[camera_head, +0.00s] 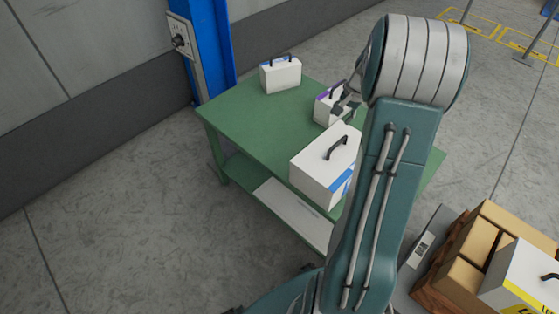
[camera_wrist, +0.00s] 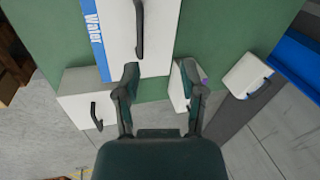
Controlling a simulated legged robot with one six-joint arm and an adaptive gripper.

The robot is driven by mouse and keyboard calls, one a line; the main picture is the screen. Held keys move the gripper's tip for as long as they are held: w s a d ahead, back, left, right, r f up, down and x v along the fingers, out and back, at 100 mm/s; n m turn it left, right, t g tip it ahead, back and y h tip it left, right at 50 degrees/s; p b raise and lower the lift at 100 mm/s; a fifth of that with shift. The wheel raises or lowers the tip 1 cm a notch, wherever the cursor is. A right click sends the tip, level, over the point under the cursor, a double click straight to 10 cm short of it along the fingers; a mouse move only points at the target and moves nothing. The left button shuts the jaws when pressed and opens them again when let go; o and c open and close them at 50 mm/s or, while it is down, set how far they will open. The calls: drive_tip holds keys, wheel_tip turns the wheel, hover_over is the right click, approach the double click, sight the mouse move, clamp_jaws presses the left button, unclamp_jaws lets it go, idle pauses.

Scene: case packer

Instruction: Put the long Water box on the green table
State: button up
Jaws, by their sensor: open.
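The long white Water box (camera_head: 314,172) rests on the front part of the green table (camera_head: 254,127), with its black handle upward and a blue label on its right side. In the wrist view the Water box (camera_wrist: 118,38) is at the top, with "Water" readable on its blue strip. My gripper (camera_head: 347,97) is over the table, beyond the Water box, near a small purple-marked box. In the wrist view my gripper (camera_wrist: 160,75) is open, with nothing between its fingers, and apart from the Water box handle. My arm covers the table's right part in the head view.
A small purple-marked white box (camera_head: 330,104) and a blue-marked white box (camera_head: 281,76) stand farther back. Another white box (camera_wrist: 80,98) shows left in the wrist view. A blue post (camera_head: 212,45) stands behind the table. Cartons (camera_head: 478,236) sit at lower right.

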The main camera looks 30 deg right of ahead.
drive_tip(key=s+a+r+n+t+h, duration=0.1)
drive_tip(key=s+a+r+n, duration=0.15)
drive_tip(key=a+r, duration=0.65)
drive_tip(key=s+a+r+n, duration=0.2)
drive_tip(key=a+r+n, duration=0.2)
drive_tip(key=a, duration=0.9)
drive_tip(key=s+a+r+n+t, duration=0.1)
drive_tip(key=s+a+r+n, duration=0.1)
drive_tip(key=s+a+n, duration=0.4)
drive_tip(key=s+a, duration=0.5)
drive_tip(key=s, duration=0.2)
drive_tip(key=shift+s+a+n+t, duration=0.2)
drive_tip(key=shift+n+t, duration=0.15)
drive_tip(key=shift+t, duration=0.05)
drive_tip(key=shift+o, duration=0.3)
drive_tip(key=shift+w+r, duration=0.1)
